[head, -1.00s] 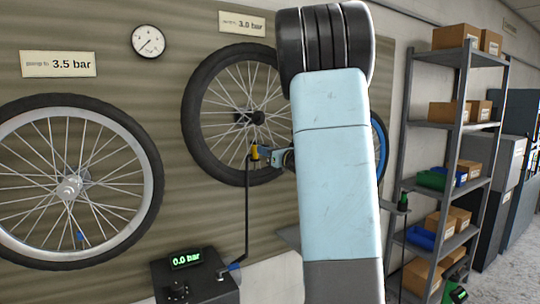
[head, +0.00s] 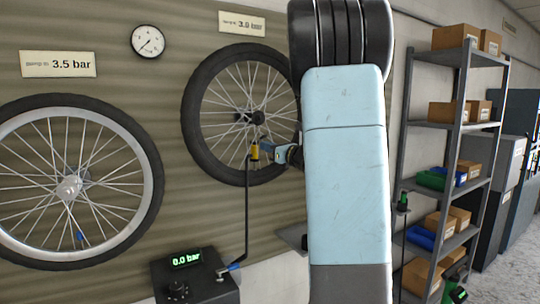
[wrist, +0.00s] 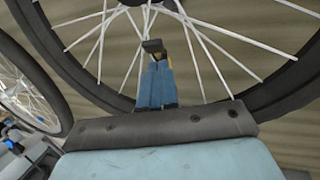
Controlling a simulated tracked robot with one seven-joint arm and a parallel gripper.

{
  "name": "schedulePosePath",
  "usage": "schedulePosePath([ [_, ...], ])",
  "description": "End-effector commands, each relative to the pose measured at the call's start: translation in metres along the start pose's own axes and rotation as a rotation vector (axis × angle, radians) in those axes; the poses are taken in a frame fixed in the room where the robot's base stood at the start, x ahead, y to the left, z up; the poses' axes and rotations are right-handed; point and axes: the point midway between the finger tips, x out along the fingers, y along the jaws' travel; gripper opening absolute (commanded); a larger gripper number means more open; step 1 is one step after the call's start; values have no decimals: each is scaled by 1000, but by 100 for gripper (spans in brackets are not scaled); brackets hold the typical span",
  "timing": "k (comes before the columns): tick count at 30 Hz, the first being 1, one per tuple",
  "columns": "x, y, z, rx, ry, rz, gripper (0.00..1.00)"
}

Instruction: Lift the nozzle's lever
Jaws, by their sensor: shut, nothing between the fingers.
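The nozzle (head: 254,151) is a small yellow piece at the top of a thin dark hose (head: 247,205), in front of the lower spokes of the right-hand wheel (head: 201,144). My gripper (head: 266,149) is just right of the nozzle, its blue fingers shut and pointing at it. In the wrist view my gripper's fingers (wrist: 157,72) are together, with a dark piece (wrist: 153,46), perhaps the lever, at their tips. A bit of yellow shows beside it. I cannot tell the lever's angle or whether the fingers touch it.
A pump box (head: 190,278) with a display (head: 186,259) reading 0.0 bar stands below. A second wheel (head: 150,165) hangs at left, with a round gauge (head: 147,41) above. My arm hides the wall right of the wheel. Shelves (head: 462,128) with boxes stand at right.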

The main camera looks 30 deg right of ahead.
Motion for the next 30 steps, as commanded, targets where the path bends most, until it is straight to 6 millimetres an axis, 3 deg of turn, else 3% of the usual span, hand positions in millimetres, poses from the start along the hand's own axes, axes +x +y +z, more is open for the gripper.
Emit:
schedulePosePath([
  [30,-75,1,-1,0,0,2,0],
])
